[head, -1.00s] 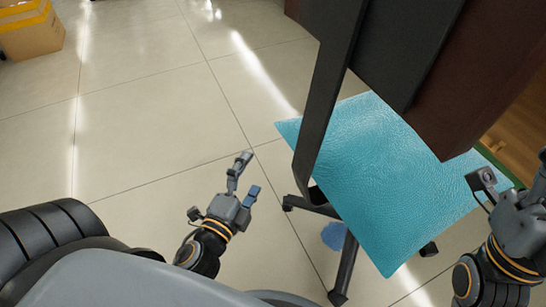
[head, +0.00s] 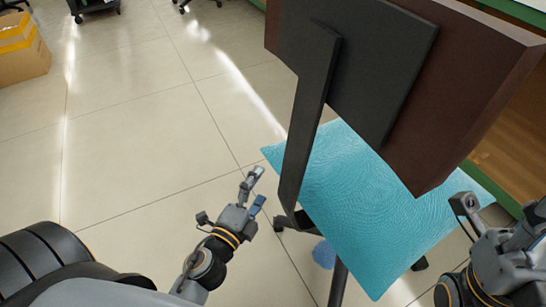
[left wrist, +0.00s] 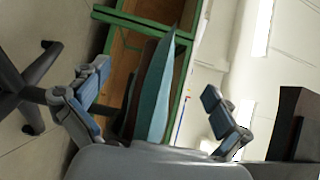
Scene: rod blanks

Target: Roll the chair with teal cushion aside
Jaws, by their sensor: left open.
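The chair with the teal cushion (head: 345,190) stands on the floor right of centre in the head view. Its brown backrest (head: 440,110) and dark back support (head: 310,110) face me, and part of its wheeled base is hidden. My left gripper (head: 254,190) is open and empty, just left of the back support and cushion. In the left wrist view, the teal cushion (left wrist: 155,100) shows nearly edge-on between the open fingers; contact cannot be told. My right gripper (head: 500,235) is at the right edge, partly cut off, over the cushion's near right side; its finger opening is unclear.
A green-edged wooden cabinet (head: 510,150) stands close behind the chair at right. Cardboard boxes (head: 20,50) sit at the far left, and a dark wheeled item (head: 92,8) at the top. The tiled floor left of the chair is clear.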

